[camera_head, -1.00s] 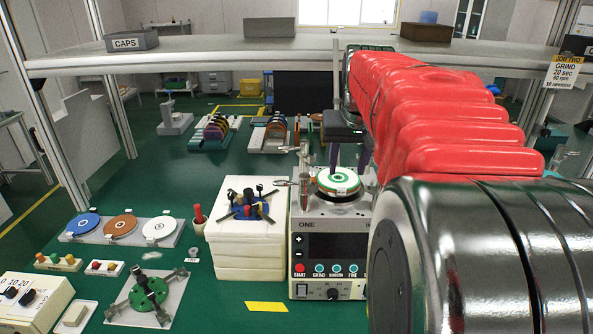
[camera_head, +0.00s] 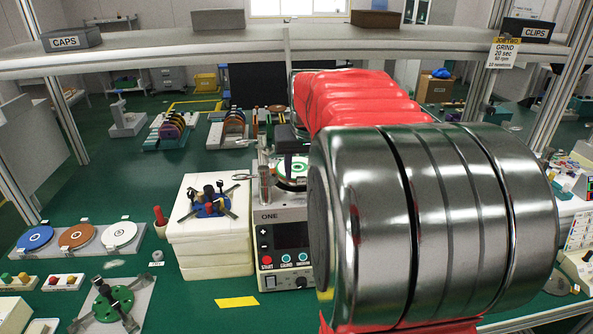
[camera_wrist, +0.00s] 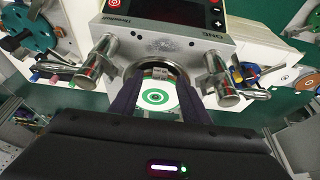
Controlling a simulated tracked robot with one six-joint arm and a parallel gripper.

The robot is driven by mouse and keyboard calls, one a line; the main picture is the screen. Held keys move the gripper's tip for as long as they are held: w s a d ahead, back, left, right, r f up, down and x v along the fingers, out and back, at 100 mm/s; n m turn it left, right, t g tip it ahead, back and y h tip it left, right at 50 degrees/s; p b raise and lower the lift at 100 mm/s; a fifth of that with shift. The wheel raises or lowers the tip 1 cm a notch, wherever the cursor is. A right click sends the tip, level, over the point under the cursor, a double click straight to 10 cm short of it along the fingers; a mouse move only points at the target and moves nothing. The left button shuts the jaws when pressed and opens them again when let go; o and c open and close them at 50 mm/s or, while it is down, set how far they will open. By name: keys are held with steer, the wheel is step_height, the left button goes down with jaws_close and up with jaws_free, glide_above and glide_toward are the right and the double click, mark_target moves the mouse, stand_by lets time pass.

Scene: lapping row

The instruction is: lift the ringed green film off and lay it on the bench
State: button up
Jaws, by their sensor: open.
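The ringed green film, a white disc with a green ring (camera_wrist: 155,97), lies on the round platen of the machine marked ONE (camera_head: 285,235). In the head view only part of the film (camera_head: 297,170) shows, behind my arm. In the wrist view my gripper (camera_wrist: 155,105) is open, with one dark finger on each side of the film. I cannot tell whether the fingers touch it. A small pale tab or clip stands at the film's edge towards the machine front in the wrist view.
Metal posts (camera_wrist: 97,58) flank the platen. A white block stack (camera_head: 215,245) with a blue hub fixture stands to the left. Blue, brown and white discs (camera_head: 76,237) lie further left. A yellow strip (camera_head: 236,302) marks bare green bench in front. A shelf (camera_head: 150,62) spans above.

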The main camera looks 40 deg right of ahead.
steer(key=shift+w+d+f, duration=0.15)
steer(key=shift+w+f, duration=0.05)
steer(key=shift+f, duration=0.5)
steer(key=shift+c, duration=0.4)
jaws_close()
